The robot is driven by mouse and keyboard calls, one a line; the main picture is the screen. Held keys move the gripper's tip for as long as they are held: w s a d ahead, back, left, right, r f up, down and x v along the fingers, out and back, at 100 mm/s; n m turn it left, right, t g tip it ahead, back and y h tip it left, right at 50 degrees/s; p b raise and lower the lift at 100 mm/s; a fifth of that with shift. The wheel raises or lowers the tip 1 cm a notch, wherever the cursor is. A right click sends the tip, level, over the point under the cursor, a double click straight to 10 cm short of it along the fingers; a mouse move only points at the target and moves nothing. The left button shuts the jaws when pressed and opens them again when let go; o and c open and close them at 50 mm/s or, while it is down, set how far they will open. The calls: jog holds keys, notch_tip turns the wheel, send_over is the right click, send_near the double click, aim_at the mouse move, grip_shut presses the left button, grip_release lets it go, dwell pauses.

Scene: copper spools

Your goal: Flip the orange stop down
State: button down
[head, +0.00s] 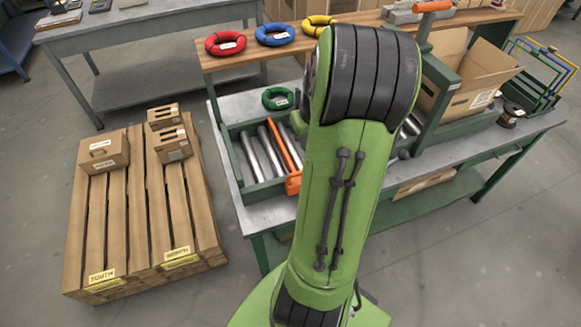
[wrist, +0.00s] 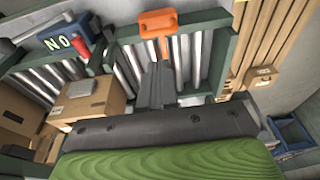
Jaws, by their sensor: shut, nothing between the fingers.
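The orange stop (head: 293,183) is at the near end of the roller conveyor (head: 249,150) in the head view, with a long orange bar running back over the rollers. In the wrist view the orange stop (wrist: 157,23) shows as a wide plate with a short stem, at the top centre by the conveyor's green frame. My gripper (wrist: 156,68) is shut and empty, its fingertips over the rollers just below the stem in the picture. I cannot tell whether they touch it. In the head view my arm hides the gripper.
A pallet (head: 127,205) with several small cartons stands left of the bench. Coloured rings, including a red one (head: 225,43), lie on the upper shelf, and a green ring (head: 278,97) below. An open carton (head: 480,75) is at right. In the wrist view a carton (wrist: 95,102) sits left of my gripper.

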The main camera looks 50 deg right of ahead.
aim_at(299, 172)
jog(key=w+f, duration=0.1)
jog(key=f, duration=0.3)
jog(key=f+b, duration=0.1)
jog(key=f, duration=0.4)
jog(key=w+d+f, duration=0.1)
jog(key=f, duration=0.3)
jog(key=shift+w+d+f, duration=0.1)
jog(key=shift+w+f, duration=0.2)
jog(key=shift+f, duration=0.05)
jog(key=shift+f+b, duration=0.1)
jog(key=shift+b, duration=0.2)
notch_tip(299, 172, down, 4)
jog(key=b, duration=0.3)
jog(key=shift+f+b, duration=0.2)
jog(key=shift+b, duration=0.2)
jog(key=shift+s+f, duration=0.1)
jog(key=shift+s+a, duration=0.1)
jog(key=shift+a, duration=0.15)
